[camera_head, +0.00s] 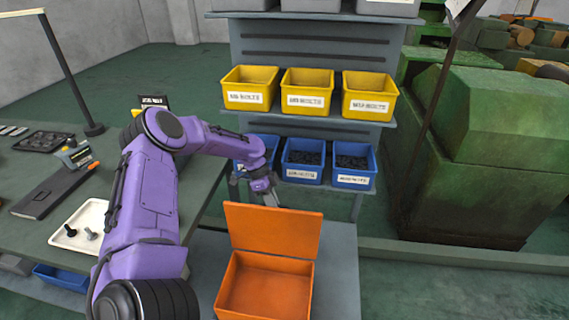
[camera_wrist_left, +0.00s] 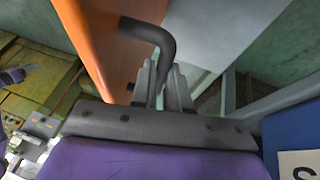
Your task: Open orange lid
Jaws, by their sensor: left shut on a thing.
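The orange box (camera_head: 262,289) sits at the lower middle of the head view, its interior showing and empty as far as I can see. Its orange lid (camera_head: 274,230) stands raised along the far edge. In the left wrist view the lid (camera_wrist_left: 108,45) carries a dark curved handle (camera_wrist_left: 155,33). My left gripper (camera_head: 270,196) is behind the lid's top edge. In the wrist view its fingers (camera_wrist_left: 164,78) are shut on the handle. The handle is hidden from the head view. My right gripper is not in view.
A rack with yellow bins (camera_head: 306,92) and blue bins (camera_head: 303,160) of bolts stands behind the lid. One blue bin is close to my left gripper. A green workbench (camera_head: 30,180) holds a white tray (camera_head: 65,238) at left. Green machines (camera_head: 500,130) stand at right.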

